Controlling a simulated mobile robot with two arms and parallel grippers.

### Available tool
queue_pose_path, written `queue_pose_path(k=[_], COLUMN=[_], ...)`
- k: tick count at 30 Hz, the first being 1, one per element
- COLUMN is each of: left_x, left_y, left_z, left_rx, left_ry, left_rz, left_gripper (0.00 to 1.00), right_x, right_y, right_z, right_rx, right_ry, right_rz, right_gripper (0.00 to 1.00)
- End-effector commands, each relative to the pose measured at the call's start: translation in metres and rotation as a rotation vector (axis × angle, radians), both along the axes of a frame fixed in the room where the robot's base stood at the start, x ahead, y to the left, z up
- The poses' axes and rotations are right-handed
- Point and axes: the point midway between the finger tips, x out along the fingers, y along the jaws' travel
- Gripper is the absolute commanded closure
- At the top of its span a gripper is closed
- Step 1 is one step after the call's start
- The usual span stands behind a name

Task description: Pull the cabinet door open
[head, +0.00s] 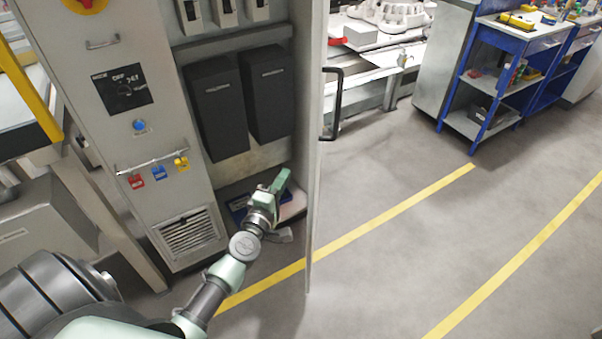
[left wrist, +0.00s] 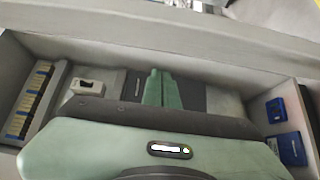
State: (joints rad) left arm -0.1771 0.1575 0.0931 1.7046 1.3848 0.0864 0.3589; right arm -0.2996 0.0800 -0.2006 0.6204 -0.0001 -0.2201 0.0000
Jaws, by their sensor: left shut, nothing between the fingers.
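The cabinet door (head: 312,150) stands swung out from the grey cabinet (head: 150,60), seen nearly edge-on in the head view. Its black handle (head: 337,105) is on the door's right-hand, outer face. My left gripper (head: 281,182) is in front of the open cabinet interior, to the left of the door, on its inner side. Its green fingers are closed together with nothing between them, apart from the handle. In the left wrist view the gripper (left wrist: 160,88) points into the cabinet interior. I cannot tell whether it touches the door. My right gripper is not in view.
Black boxes (head: 215,110) hang inside the cabinet, and a blue item (head: 240,205) lies at its bottom. A blue-framed shelf cart (head: 490,80) stands at the upper right. The grey floor (head: 400,220) with yellow lines right of the door is clear.

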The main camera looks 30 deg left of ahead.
Motion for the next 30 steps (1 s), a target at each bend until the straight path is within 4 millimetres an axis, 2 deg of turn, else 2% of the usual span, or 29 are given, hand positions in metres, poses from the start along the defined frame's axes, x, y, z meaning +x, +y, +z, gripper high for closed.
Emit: queue_pose_path(k=[1,3,9,14,30], left_x=[0.012,0.024,0.031,0.034,0.034], left_y=[0.002,0.001,-0.027,-0.034,-0.039], left_z=[0.001,0.001,0.001,0.000,0.001], left_rx=[0.000,-0.001,-0.002,0.000,-0.004], left_ry=[-0.002,-0.001,0.000,0.001,0.000], left_rz=[0.000,-0.001,-0.002,-0.001,0.029], left_gripper=[1.00,1.00,1.00,1.00,1.00], right_x=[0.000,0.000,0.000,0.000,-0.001], right_y=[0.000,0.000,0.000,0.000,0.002], right_z=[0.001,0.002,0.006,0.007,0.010], right_rx=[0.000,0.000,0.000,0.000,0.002], right_ry=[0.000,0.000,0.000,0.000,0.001], right_rz=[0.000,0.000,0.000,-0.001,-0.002], right_gripper=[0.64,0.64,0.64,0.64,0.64])
